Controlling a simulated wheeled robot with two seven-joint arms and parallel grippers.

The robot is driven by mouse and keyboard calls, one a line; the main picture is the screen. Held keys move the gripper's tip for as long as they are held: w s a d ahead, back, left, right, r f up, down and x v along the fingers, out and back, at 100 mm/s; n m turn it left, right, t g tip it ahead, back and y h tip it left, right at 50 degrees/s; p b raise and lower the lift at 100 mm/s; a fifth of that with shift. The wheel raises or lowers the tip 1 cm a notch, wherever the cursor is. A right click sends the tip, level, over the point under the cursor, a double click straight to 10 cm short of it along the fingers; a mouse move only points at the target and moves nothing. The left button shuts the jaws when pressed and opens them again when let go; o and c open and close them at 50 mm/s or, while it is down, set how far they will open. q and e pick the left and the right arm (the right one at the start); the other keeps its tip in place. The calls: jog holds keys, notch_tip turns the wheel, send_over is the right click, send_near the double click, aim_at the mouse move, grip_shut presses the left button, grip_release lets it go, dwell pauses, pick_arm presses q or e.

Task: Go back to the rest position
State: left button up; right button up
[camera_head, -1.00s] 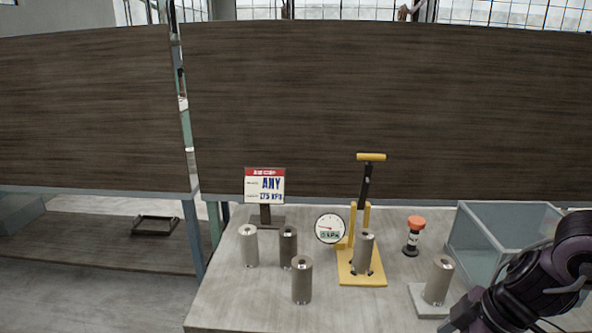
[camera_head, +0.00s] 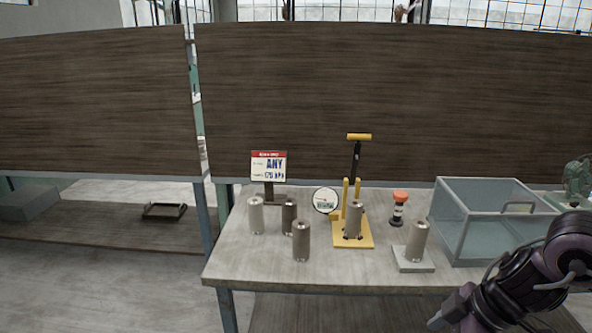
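My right arm comes in from the lower right corner, and my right gripper (camera_head: 440,321) is low in the picture, in front of the table's near edge. Its fingers are small and partly cut off by the frame, so I cannot tell whether they are open or shut. I see nothing held in it. My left arm and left gripper are not in view.
The grey table (camera_head: 240,262) bears several grey cylinders (camera_head: 301,243), a yellow press (camera_head: 366,240), a gauge (camera_head: 326,200), a sign (camera_head: 268,165), an orange-topped item (camera_head: 398,210), a cylinder on a small slab (camera_head: 414,266) and a clear bin (camera_head: 452,240). Bare floor (camera_head: 110,275) lies left.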

jog(key=w+a+f+m+t+y, duration=0.1)
jog(key=w+a+f+t+y, duration=0.15)
jog(key=w+f, duration=0.45)
jog(key=w+a+f+m+t+y, duration=0.1)
jog(key=w+a+f+y, duration=0.1)
jog(key=w+a+f, duration=0.45)
jog(key=w+d+f+m+t+h, duration=0.1)
jog(key=d+f+m, duration=0.15)
jog(key=f, duration=0.55)
jog(key=w+d+f+m+t+h, duration=0.1)
jog(key=d+f, duration=0.2)
jog(key=f, duration=0.6)
jog(key=s+d+f+m+g+h, duration=0.1)
jog(key=s+d+f+m+h, duration=0.1)
jog(key=s+f, duration=0.95)
jog(key=s+d+f+m+g+h, duration=0.1)
jog(key=s+d+f+m+h, duration=0.15)
jog(key=s+f, duration=0.85)
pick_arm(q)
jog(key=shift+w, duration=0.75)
pick_arm(e)
jog(key=s+a+f+g+h, duration=0.1)
jog(key=s+f, duration=0.4)
jog(key=s, duration=0.7)
jog(key=s+a+f+g+h, duration=0.1)
jog(key=s+f+g, duration=0.2)
jog(key=s, duration=1)
jog(key=shift+f+m+g, duration=0.3)
jog(key=shift+f+g, duration=0.05)
jog(key=shift+f, duration=0.55)
